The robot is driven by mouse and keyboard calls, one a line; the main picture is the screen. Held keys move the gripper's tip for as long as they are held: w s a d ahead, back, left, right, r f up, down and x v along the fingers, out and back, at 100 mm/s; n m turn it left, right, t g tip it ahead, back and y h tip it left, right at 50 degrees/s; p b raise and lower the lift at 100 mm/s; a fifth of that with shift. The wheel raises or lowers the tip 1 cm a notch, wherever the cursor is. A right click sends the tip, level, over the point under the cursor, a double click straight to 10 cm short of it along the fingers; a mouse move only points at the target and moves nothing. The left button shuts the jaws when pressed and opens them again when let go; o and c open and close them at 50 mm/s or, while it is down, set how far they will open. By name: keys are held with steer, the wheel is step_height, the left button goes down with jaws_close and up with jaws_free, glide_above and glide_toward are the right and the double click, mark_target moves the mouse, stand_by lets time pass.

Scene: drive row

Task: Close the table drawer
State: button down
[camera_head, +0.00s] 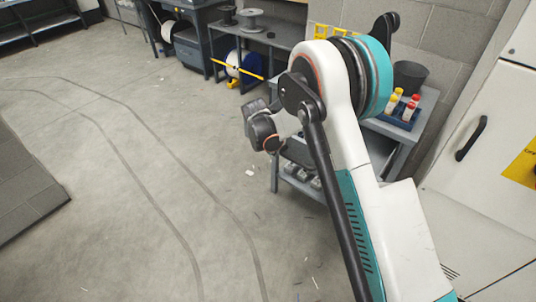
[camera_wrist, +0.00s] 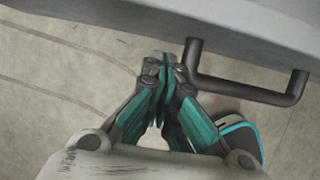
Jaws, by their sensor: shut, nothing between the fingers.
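The dark bar handle (camera_wrist: 245,92) of the drawer juts from a pale grey front (camera_wrist: 250,30) across the top of the wrist view. My gripper (camera_wrist: 165,65) is shut and empty, its teal fingers together. Its tips are just left of the handle's left post and close below the grey front; I cannot tell if they touch. The grey table (camera_head: 402,135) stands behind my arm in the head view. My arm hides much of it, and the drawer and my fingertips cannot be made out there. How far the drawer is open cannot be told.
A blue rack of bottles (camera_head: 399,112) and a dark bin (camera_head: 410,77) stand on the table. A white cabinet (camera_head: 495,125) with a black handle is close on the right. A bench with spools (camera_head: 265,32) stands at the back. The floor (camera_head: 110,150) on the left is mostly clear.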

steer(key=shift+w+d, duration=0.35)
steer(key=shift+w, duration=0.15)
